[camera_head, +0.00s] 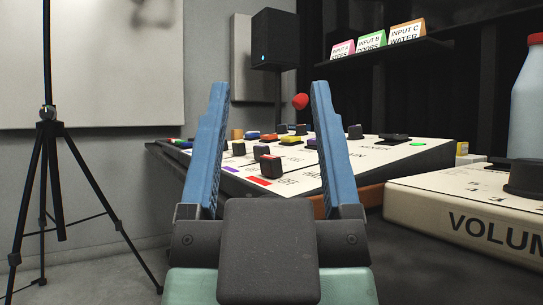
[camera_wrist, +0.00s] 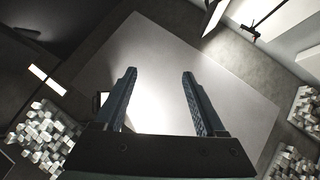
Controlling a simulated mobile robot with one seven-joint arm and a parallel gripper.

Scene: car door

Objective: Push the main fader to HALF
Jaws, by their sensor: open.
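A mixing console (camera_head: 398,158) with a pale, sloping top stands behind and to the right of my gripper. It carries several dark and coloured caps, including a black cap with red (camera_head: 270,166) seen between my fingers. Lettering that seems to include "MAIN" is partly covered by my right finger. I cannot tell which control is the main fader, nor where HALF is. My gripper (camera_head: 270,86) is open and empty, with blue fingers pointing up in front of the console. The wrist view also shows its open fingers (camera_wrist: 159,73), with no console in sight.
A cream box marked "VOLUM" (camera_head: 450,215) with a black knob (camera_head: 525,178) stands at the right. A red ball (camera_head: 300,101) shows beside my right finger. A tripod (camera_head: 48,150) stands left, a speaker (camera_head: 274,40) behind. A shelf (camera_head: 390,57) holds label cards.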

